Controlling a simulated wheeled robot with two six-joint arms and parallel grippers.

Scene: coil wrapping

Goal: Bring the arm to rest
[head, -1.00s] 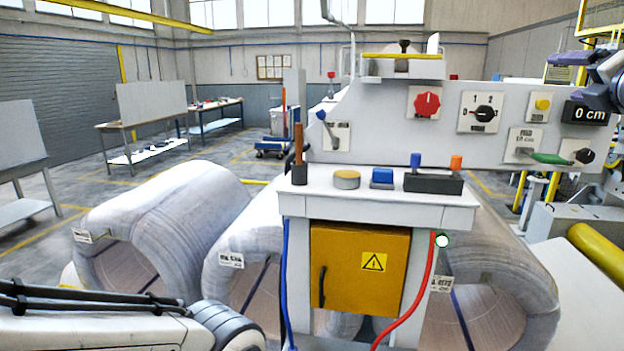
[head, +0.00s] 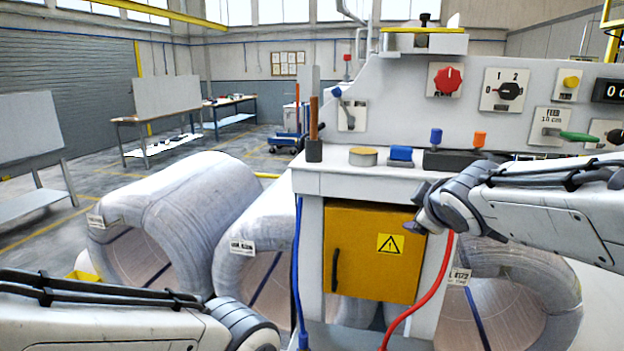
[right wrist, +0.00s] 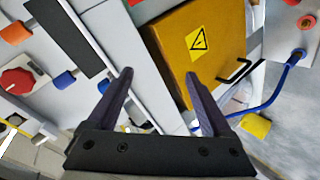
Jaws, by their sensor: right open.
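My right arm (head: 550,205) reaches in from the right edge in the head view. Its gripper (head: 416,209) hangs in front of the upper right part of the yellow cabinet door (head: 358,272), below the bench top. In the right wrist view the two dark fingers (right wrist: 158,76) are apart with nothing between them, and the cabinet door (right wrist: 196,50) lies beyond them. My left arm (head: 110,318) lies low across the bottom left of the head view; its gripper is outside the frame.
The control panel (head: 385,95) carries a red knob (head: 447,80) and a black selector (head: 509,90). The bench front edge (head: 350,187) is close to my right gripper. A red hose (head: 432,295) hangs below it. Wrapped coils (head: 190,205) stand on both sides; open floor is at the far left.

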